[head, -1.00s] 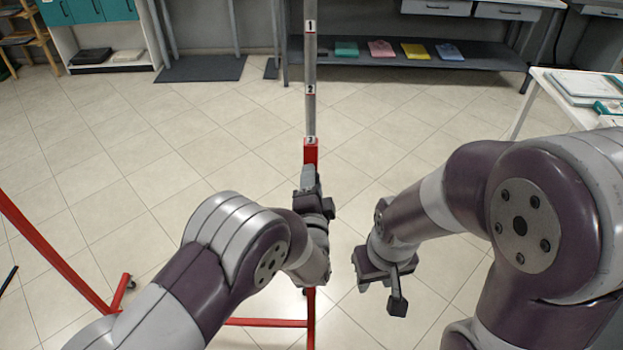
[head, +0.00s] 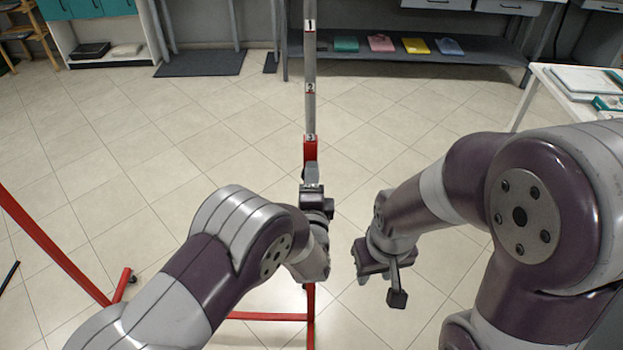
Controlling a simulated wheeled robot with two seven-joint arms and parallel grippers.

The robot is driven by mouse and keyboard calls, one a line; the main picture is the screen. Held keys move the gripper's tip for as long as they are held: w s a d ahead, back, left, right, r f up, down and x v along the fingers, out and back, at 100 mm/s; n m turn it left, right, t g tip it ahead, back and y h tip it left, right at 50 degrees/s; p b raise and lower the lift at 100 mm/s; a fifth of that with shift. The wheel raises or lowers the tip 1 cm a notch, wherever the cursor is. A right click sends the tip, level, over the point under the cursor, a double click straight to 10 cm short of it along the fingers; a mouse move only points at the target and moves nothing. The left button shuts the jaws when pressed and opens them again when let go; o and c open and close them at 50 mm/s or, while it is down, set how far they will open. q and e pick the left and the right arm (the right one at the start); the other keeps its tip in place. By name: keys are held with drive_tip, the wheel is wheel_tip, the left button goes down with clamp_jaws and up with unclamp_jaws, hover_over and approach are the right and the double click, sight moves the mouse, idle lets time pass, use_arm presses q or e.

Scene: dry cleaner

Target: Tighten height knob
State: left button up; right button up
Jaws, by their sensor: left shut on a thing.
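A grey upright pole (head: 310,60) with black-and-white number labels 1, 2 and 3 goes down into a red sleeve (head: 310,150) of a red-framed rack. My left gripper (head: 312,180) is at the post just below the top of the red sleeve. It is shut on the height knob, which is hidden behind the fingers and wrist. My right gripper (head: 382,282) hangs apart to the right of the post, touching nothing that I can see.
A grey shelf (head: 480,53) with folded coloured items stands at the back. A white table (head: 545,88) is at right. The tiled floor between is clear.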

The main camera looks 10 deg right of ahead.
use_arm(q)
drive_tip(key=shift+f, duration=0.1)
drive_tip(key=o, duration=1)
drive_tip(key=shift+s, duration=0.1)
drive_tip(key=s+a+b, duration=0.2)
drive_tip(key=s, duration=1)
drive_tip(key=shift+s+a, duration=0.2)
drive_tip(key=shift+a, duration=0.05)
